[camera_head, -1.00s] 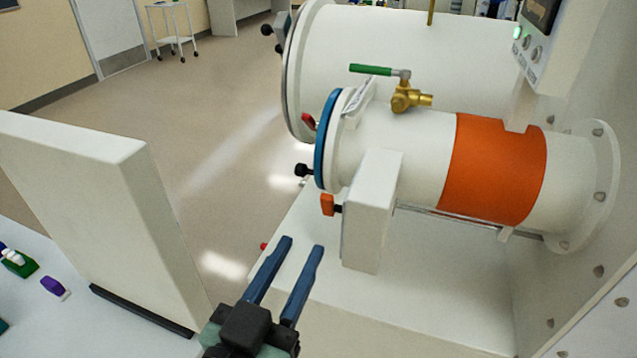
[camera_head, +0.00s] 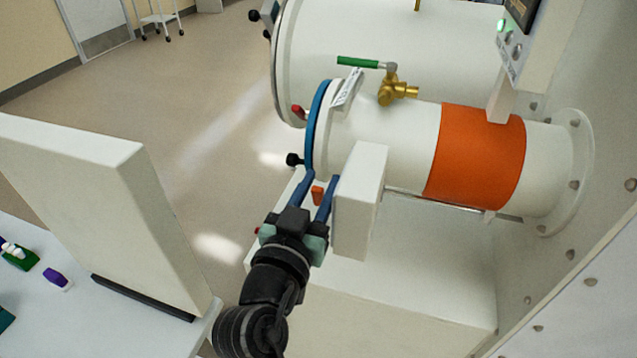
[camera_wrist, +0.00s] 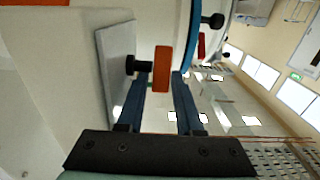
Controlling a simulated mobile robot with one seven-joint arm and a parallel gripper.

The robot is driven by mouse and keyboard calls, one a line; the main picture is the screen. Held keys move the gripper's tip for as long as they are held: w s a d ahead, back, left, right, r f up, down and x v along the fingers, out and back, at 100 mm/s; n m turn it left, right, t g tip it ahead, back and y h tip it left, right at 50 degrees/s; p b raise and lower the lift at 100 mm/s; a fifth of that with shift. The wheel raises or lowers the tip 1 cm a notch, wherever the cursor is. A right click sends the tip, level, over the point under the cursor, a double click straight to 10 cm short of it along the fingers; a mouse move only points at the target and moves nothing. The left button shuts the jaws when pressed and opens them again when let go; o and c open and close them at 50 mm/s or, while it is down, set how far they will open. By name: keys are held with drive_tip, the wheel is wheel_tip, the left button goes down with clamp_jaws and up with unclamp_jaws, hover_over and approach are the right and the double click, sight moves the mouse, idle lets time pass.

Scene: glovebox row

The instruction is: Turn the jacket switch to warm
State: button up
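The jacket switch is a small orange knob (camera_head: 317,194) on a short black stem, on the left face of a white box (camera_head: 359,205). In the wrist view the orange knob (camera_wrist: 162,69) stands upright in the picture, ahead of and between the fingertips. My gripper (camera_head: 321,186) is open, its two blue fingers on either side of the knob. It also shows in the wrist view (camera_wrist: 159,78), with gaps visible beside the knob. The orange jacket band (camera_head: 473,155) wraps the small white chamber. I cannot read any switch markings.
The small chamber has a blue-rimmed door (camera_head: 317,128) with a black knob (camera_head: 293,160), close above my fingers. A green-handled brass valve (camera_head: 397,90) sits on top. A white panel (camera_head: 90,200) stands on the bench at left. Open floor lies between.

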drive_tip(key=shift+c, duration=0.2)
clamp_jaws()
drive_tip(key=shift+r, duration=0.1)
